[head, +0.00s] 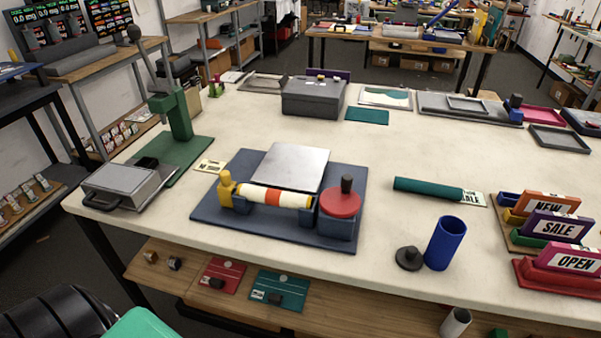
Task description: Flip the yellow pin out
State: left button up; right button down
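A yellow pin (225,189) with a rounded top stands upright at the left end of a roller (268,197). The roller is pale with an orange band and yellow ends, and lies across blue supports on a dark blue base (213,211). At its right end is a red round part (340,204) with a black knob (347,184), on a blue block. A silver plate (292,166) lies behind the roller. How the pin is joined to the roller end cannot be made out. Neither gripper is in view.
A green lever press (178,118) and a grey case (127,184) stand to the left. A teal roll (427,188), a blue cup (445,243), a black knobbed piece (408,258) and sign stamps (544,225) are to the right.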

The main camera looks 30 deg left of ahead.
aim_at(225, 190)
jog(key=u, duration=1.45)
